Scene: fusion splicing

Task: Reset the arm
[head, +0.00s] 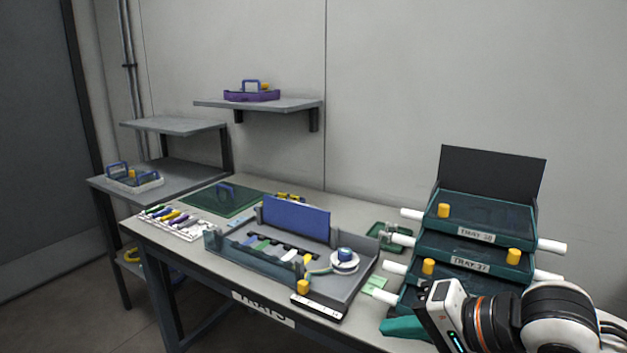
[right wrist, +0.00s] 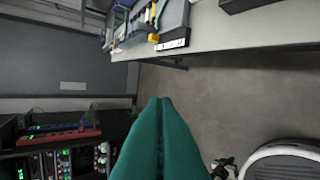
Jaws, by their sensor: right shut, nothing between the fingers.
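My right gripper (head: 405,328) is at the lower right of the head view, in front of the stacked trays at the table's right end. Its teal fingers also fill the lower middle of the right wrist view (right wrist: 157,135), where they are pressed together and empty. They point past the table's front edge, over bare floor. My left gripper is in neither view.
The table (head: 210,260) holds a grey work tray with a blue panel (head: 295,216), a white rack of coloured pieces (head: 178,222) and the tray stack (head: 475,240). A dark equipment rack (right wrist: 60,145) stands at the left of the wrist view. Open floor (right wrist: 240,95) lies beside the table.

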